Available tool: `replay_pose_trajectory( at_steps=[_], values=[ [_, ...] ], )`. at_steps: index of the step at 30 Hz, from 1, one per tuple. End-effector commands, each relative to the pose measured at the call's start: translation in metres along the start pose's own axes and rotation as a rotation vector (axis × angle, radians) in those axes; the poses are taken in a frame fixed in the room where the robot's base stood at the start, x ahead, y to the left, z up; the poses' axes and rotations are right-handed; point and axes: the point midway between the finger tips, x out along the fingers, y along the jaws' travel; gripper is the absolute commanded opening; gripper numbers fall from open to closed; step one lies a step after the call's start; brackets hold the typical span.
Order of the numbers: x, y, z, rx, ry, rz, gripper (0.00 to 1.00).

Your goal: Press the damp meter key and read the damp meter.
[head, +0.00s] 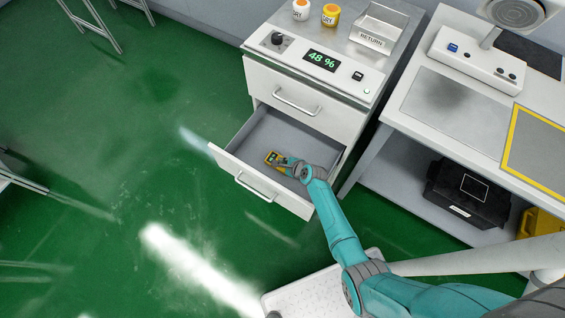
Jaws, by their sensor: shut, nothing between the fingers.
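A panel on top of the white cabinet has a dark display (322,61) reading "48 %" in green. My gripper (283,162) is shut and low inside the open lower drawer (238,178). Its tips are at a small yellow device (269,157) with a dark face; whether they touch it I cannot tell. The device is partly hidden by the gripper, and any reading on it is too small to make out.
The upper drawer (295,100) is shut. Two jars with orange lids (331,13) and a RETURN tray (378,30) stand on the cabinet. To the right is a bench (440,105) with a scale-like unit (478,58) and a black case (468,193) below.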

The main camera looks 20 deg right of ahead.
Motion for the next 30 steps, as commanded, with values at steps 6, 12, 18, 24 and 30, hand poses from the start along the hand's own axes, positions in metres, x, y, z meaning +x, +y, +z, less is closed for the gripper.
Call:
replay_pose_trajectory(
  at_steps=[6, 12, 18, 24, 30],
  values=[
    [0.002, 0.002, -0.001, 0.0, 0.001, 0.001, 0.0],
    [0.001, 0.002, -0.001, 0.0, 0.001, 0.001, 0.0],
    [-0.001, 0.0, 0.0, 0.0, 0.0, 0.0, 0.0],
    [-0.008, -0.004, 0.005, 0.0, 0.0, 0.001, 0.0],
    [-0.011, -0.007, 0.007, 0.0, 0.001, 0.0, 0.0]
  ],
)
